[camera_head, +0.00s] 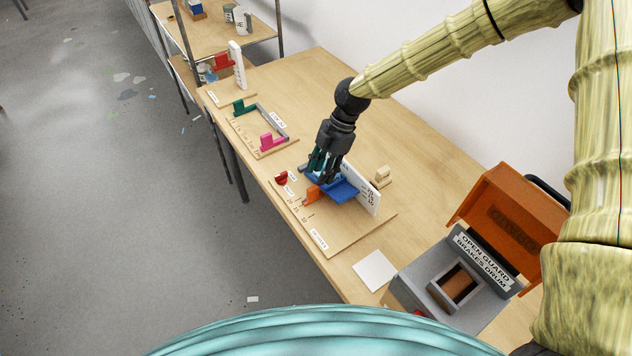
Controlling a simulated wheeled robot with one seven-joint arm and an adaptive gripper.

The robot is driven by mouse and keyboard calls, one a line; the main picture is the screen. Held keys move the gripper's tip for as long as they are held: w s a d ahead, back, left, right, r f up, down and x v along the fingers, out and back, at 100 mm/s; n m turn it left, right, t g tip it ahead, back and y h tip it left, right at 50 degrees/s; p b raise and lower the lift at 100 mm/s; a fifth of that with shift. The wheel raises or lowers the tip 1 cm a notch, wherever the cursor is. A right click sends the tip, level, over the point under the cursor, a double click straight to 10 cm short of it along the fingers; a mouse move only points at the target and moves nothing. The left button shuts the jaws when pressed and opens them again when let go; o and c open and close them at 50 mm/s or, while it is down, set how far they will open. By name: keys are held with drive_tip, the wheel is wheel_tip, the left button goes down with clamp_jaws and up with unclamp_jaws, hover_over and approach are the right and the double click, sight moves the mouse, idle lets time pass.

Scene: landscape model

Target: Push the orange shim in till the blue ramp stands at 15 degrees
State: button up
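The blue ramp (343,193) sits on a wooden base board (345,235), in front of a white upright plate (366,197) with dark marks. The orange shim (312,194) is at the ramp's left front edge, near printed marks on the board. How far it reaches under the ramp and the ramp's angle are too small to read. My gripper (321,176) points down over the ramp's left end, just behind the shim. Its fingers hide part of the ramp. I cannot tell whether they touch the shim or the ramp, or how wide they are apart.
A red piece (282,178) stands at the board's left corner and a small wooden block (382,176) behind the plate. A pink-and-green fixture (271,142) lies farther left. A grey box (455,285) with an open orange guard (510,215) stands at right. A white card (375,271) lies nearby.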

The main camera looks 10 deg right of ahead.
drive_tip(key=shift+v, duration=2.5)
drive_tip(key=shift+r, duration=0.1)
